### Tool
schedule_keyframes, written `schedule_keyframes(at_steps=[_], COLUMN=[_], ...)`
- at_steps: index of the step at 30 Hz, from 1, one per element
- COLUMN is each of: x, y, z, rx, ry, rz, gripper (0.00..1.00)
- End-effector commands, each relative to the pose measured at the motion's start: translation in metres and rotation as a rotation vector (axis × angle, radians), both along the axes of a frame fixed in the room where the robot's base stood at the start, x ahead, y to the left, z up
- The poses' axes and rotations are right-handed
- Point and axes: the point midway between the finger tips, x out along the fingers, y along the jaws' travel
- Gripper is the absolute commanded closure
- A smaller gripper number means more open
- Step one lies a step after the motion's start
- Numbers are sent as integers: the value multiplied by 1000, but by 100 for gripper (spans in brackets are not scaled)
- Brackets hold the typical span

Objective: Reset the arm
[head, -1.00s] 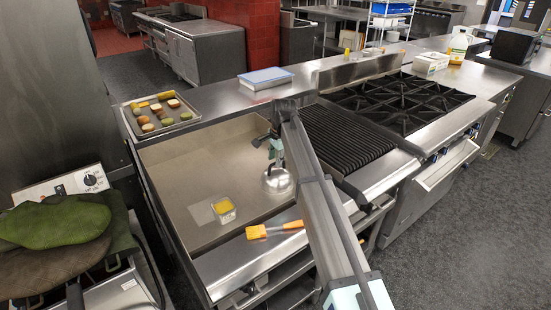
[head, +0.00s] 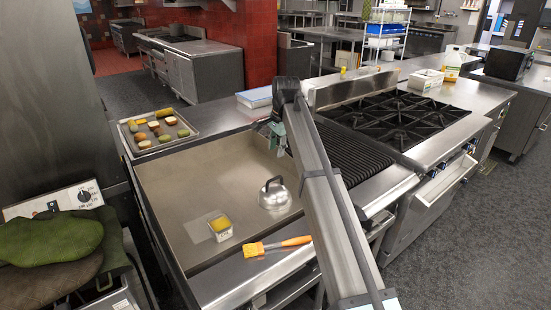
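My gripper (head: 277,138) hangs at the end of my arm in the head view, above the right back part of the flat griddle (head: 190,178). It is small and partly covered by my arm, so I cannot tell whether its fingers are open. A silver dome lid (head: 274,196) with a black handle sits on the griddle below the gripper, apart from it. A small clear container with yellow contents (head: 220,226) stands to the left of the lid on the griddle.
An orange brush (head: 275,246) lies on the griddle's front ledge. A tray of food pieces (head: 156,132) stands at the back left. A blue-lidded container (head: 255,97) stands behind my arm. The ridged grill (head: 350,155) and burner stove (head: 400,118) are to the right.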

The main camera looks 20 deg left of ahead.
Motion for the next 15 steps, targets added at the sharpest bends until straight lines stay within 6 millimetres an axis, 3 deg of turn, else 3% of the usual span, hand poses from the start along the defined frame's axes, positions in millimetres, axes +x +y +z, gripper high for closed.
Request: schedule_keyframes(at_steps=[15], x=[-1], y=[-1], z=[6], rx=[-1], ry=[1], rz=[0], gripper=[64])
